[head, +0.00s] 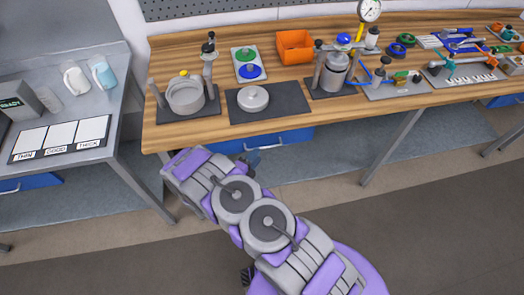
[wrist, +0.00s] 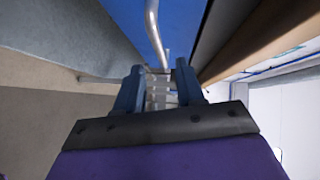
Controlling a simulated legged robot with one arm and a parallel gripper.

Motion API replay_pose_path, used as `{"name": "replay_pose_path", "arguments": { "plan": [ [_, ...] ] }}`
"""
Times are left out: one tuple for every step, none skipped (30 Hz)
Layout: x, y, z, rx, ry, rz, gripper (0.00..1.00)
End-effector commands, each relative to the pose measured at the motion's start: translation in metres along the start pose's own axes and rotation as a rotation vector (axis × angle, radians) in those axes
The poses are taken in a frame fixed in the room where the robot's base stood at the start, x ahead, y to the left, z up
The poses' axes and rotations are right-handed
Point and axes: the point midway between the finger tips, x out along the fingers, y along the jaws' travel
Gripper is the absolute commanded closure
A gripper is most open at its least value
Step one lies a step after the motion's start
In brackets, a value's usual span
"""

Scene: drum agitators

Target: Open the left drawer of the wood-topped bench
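The wood-topped bench (head: 330,97) stands across the back. Its blue drawer front (head: 285,140) is under the left part of the top, partly hidden by my arm, and looks closed. A pale bar handle (head: 264,147) is on it. In the wrist view the blue front (wrist: 185,25) fills the top, with the silvery handle (wrist: 154,35) running down toward my fingertips. My gripper (wrist: 158,82) is open, its two dark blue fingers apart. It is close to the handle; I cannot tell whether the bar is between the fingers. In the head view my gripper (head: 254,159) is mostly hidden.
A grey bench (head: 122,98) with cups and a labelled board stands at the left, with its own blue drawer (head: 32,183). Pots, an orange bin (head: 295,46) and fixtures stand on the wood top. Bench legs (head: 392,147) flank open floor.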

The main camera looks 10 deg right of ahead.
Motion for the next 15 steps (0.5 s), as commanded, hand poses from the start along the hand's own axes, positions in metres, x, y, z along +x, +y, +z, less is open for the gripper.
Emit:
{"name": "replay_pose_path", "arguments": {
  "plan": [
    [0.010, 0.001, 0.000, 0.002, 0.003, 0.001, 0.62],
    [0.016, 0.001, 0.000, 0.002, 0.003, 0.001, 0.62],
    [0.022, 0.001, -0.001, 0.002, 0.005, 0.001, 0.62],
    [0.027, 0.001, -0.001, 0.001, 0.004, 0.000, 0.62],
    [0.031, 0.001, -0.001, 0.001, 0.003, 0.000, 0.62],
    [0.036, 0.001, 0.000, 0.001, 0.002, 0.000, 0.62],
    [0.040, 0.001, 0.000, 0.001, 0.002, 0.000, 0.62],
    [0.043, 0.001, 0.000, 0.002, 0.002, 0.000, 0.62],
    [0.047, 0.001, 0.000, 0.002, 0.003, 0.000, 0.62],
    [0.049, 0.000, 0.000, 0.002, 0.002, 0.000, 0.62],
    [0.051, 0.000, 0.000, 0.002, 0.001, 0.000, 0.62],
    [0.052, 0.000, 0.000, 0.002, 0.001, 0.000, 0.62],
    [0.053, 0.000, 0.000, 0.002, 0.000, 0.000, 0.62],
    [0.054, 0.000, 0.000, 0.001, 0.000, 0.000, 0.62],
    [0.055, 0.000, 0.001, 0.001, 0.000, 0.000, 0.62]
  ]
}}
